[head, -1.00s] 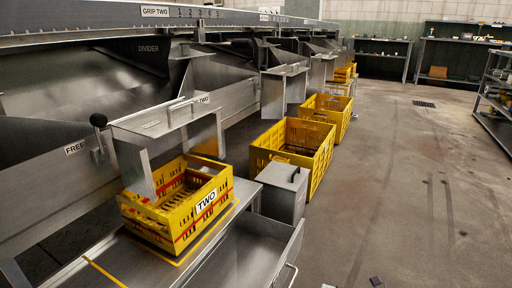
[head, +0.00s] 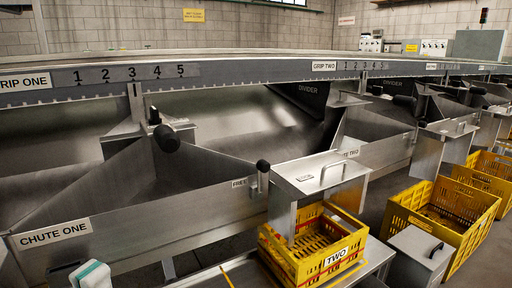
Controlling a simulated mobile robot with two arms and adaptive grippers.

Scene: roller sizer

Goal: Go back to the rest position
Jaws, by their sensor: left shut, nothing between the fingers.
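My left gripper (head: 92,273) shows only in part at the bottom left edge of the head view, as a pale piece with a teal edge. It is in front of the sloped plate labelled CHUTE ONE (head: 140,238). It is shut and holds nothing that I can see. The rest of the left arm is cut off by the frame. My right gripper is not in view.
A yellow crate labelled TWO (head: 337,257) stands on a metal bench below a steel hood (head: 318,176). A grey lidded box (head: 421,250) and more yellow crates (head: 451,222) stand to the right. A black-knobbed lever (head: 263,167) stands by the FREE label.

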